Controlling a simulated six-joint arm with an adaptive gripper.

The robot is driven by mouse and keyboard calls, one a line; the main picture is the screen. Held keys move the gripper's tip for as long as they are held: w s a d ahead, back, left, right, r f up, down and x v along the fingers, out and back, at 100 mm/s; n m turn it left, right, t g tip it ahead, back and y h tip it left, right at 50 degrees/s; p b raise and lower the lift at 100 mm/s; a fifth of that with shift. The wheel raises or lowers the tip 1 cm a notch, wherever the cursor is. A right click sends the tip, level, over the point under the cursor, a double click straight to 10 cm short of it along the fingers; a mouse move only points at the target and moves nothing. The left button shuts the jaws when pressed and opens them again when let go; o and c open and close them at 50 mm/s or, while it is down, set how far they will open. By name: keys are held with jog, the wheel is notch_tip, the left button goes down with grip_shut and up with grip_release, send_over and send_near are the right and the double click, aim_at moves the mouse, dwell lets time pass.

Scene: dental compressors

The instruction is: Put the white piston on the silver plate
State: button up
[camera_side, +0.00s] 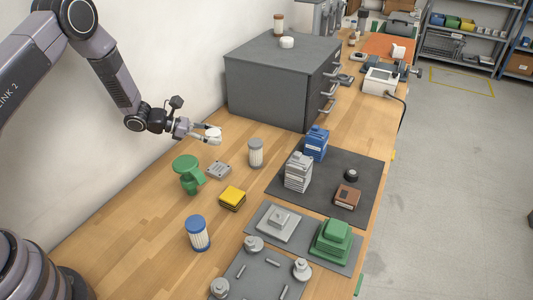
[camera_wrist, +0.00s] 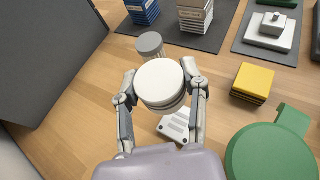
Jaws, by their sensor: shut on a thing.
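The white piston (camera_side: 214,133) is held between the fingers of my gripper (camera_side: 208,134), well above the wooden table. In the wrist view the piston (camera_wrist: 160,80) shows its round white top, with a finger of my gripper (camera_wrist: 160,86) on each side. A small silver plate (camera_side: 219,170) with dark holes lies flat on the table, below and a little to the right of the gripper in the side view. In the wrist view the silver plate (camera_wrist: 176,127) is just below the piston, partly hidden by the gripper.
A green part (camera_side: 187,172) stands left of the plate, a grey-capped filter (camera_side: 255,153) to its right, and a yellow block (camera_side: 232,197) in front. A blue-capped filter (camera_side: 198,233) is nearer. A tall grey cabinet (camera_side: 275,90) stands behind. Dark mats (camera_side: 370,170) with several parts lie right.

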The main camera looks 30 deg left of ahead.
aim_at(219, 168)
notch_tip(219, 168, down, 10)
jog(key=shift+r, duration=0.25)
jog(key=shift+f, duration=0.15)
jog(key=o, duration=1.1)
jog(key=shift+o, duration=0.2)
